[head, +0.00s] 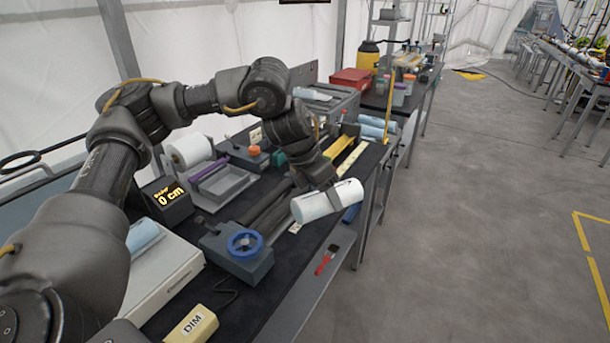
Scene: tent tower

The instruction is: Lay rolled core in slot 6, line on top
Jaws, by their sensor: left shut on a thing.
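My left gripper (331,191) is shut on a pale blue-white rolled core (310,207) at the front edge of the workbench. The core lies nearly level, and a dark finger crosses its near side. I cannot make out a line on it from here. Several similar light blue rolls (376,130) lie farther back on the bench, to the right of the long yellow bar. No slot numbers are readable, so I cannot tell which place is slot 6. My right gripper is not in view.
A blue-wheeled clamp block (244,246), a grey tray (222,187), a white roll (190,150) and a display reading 0 cm (167,201) crowd the bench. A red-handled brush (327,260) lies near the front edge.

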